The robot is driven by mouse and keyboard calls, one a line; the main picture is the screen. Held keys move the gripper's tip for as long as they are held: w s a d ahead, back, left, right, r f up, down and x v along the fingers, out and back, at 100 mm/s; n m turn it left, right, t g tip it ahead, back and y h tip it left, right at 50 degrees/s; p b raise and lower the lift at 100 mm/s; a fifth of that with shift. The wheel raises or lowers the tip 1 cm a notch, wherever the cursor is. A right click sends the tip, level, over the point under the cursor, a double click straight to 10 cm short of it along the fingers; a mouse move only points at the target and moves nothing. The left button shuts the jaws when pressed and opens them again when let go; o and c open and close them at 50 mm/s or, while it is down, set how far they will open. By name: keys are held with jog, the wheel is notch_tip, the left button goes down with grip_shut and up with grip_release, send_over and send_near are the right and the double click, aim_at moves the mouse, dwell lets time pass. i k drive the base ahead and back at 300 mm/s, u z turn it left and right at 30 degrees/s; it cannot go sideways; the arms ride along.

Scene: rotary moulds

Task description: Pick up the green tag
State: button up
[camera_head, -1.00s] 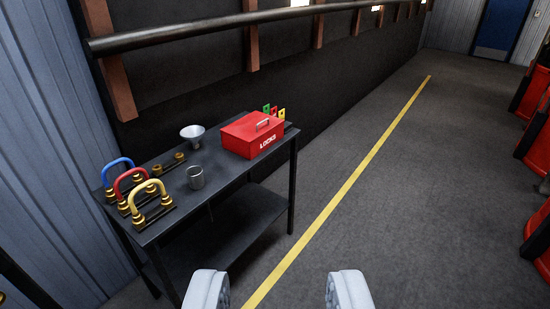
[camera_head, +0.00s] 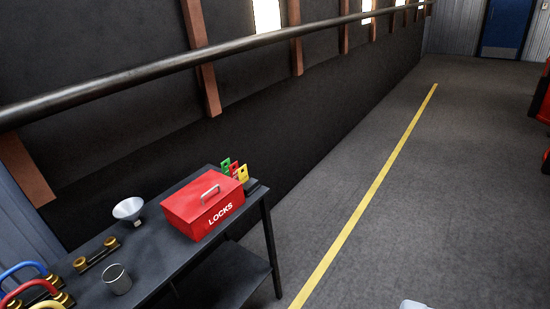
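The green tag (camera_head: 226,165) stands upright at the back of the black table, just behind the red LOCKS box (camera_head: 190,205). It is the leftmost of a row of tags, with a red tag (camera_head: 235,169) and a yellow tag (camera_head: 243,174) to its right. Its lower part is hidden by the box. Only a pale tip of my gripper (camera_head: 415,304) shows at the bottom edge, right of the table and well away from the tags. The other finger is out of view.
The black table (camera_head: 160,268) also holds a funnel (camera_head: 128,209), a metal cup (camera_head: 117,279), a brass-ended piece (camera_head: 96,254) and coloured shackles (camera_head: 22,287). A long pipe (camera_head: 150,75) runs along the wall behind. The floor right of the table, with a yellow line (camera_head: 375,185), is clear.

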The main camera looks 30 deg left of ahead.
aim_at(225, 170)
jog(key=z, duration=0.05)
jog(key=i, duration=2.55)
jog(key=u, duration=1.05)
jog(key=i, duration=1.25)
jog(key=u, duration=0.55)
